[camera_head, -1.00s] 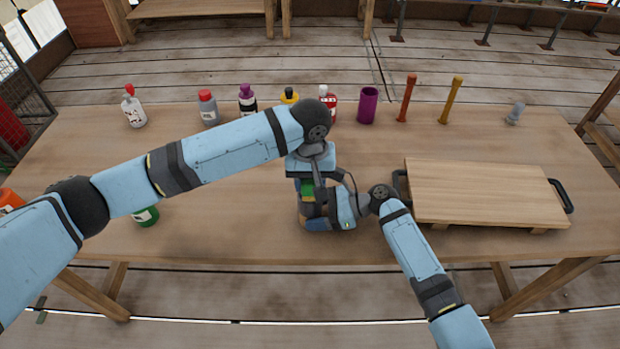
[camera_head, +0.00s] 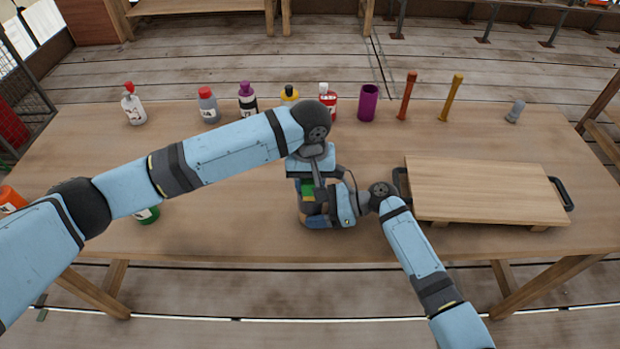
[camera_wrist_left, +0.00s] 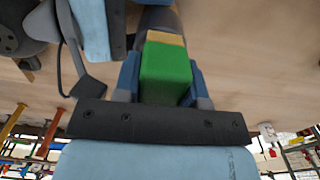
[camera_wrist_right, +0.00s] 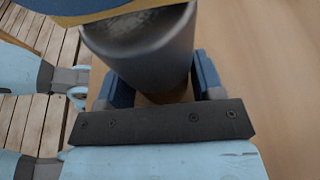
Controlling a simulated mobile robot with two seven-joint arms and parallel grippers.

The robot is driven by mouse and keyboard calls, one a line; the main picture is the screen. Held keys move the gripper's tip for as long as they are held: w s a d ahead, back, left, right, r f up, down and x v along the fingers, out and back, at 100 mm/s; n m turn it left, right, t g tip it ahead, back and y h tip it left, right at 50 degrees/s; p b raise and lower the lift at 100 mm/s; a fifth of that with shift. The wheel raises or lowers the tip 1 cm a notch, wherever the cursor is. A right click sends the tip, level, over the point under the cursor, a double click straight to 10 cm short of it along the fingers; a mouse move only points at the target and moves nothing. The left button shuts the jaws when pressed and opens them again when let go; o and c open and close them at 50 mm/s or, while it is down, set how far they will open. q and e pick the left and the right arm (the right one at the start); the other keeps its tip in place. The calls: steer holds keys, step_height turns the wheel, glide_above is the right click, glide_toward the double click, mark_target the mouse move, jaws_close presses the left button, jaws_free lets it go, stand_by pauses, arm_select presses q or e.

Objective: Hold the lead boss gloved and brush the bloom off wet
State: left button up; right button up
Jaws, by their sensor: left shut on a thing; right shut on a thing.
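My left gripper (camera_head: 307,187) points down near the middle of the table and is shut on a green block-shaped brush with a tan band at its far end; the brush (camera_wrist_left: 165,72) shows between the blue fingers in the left wrist view. My right gripper (camera_head: 322,216) is just below it, shut on a dark grey rounded piece, apparently the lead boss (camera_wrist_right: 150,55), seen in the right wrist view. The brush's tan end lies against or very close to the boss; contact is not clear. The arms hide most of the boss in the head view.
Several bottles, including a white one with a red cap (camera_head: 133,104), line the back of the table with a purple cup (camera_head: 368,103). A wooden board (camera_head: 487,190) with black handles lies at right. A green container (camera_head: 147,215) stands partly behind my left arm.

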arm_select(q)
steer(key=shift+f, duration=0.15)
steer(key=shift+w, duration=0.1)
steer(key=shift+w, duration=0.45)
steer(key=shift+s, duration=1.1)
steer(key=shift+w+f, duration=0.1)
steer(key=shift+w, duration=0.95)
steer(key=shift+s, duration=0.1)
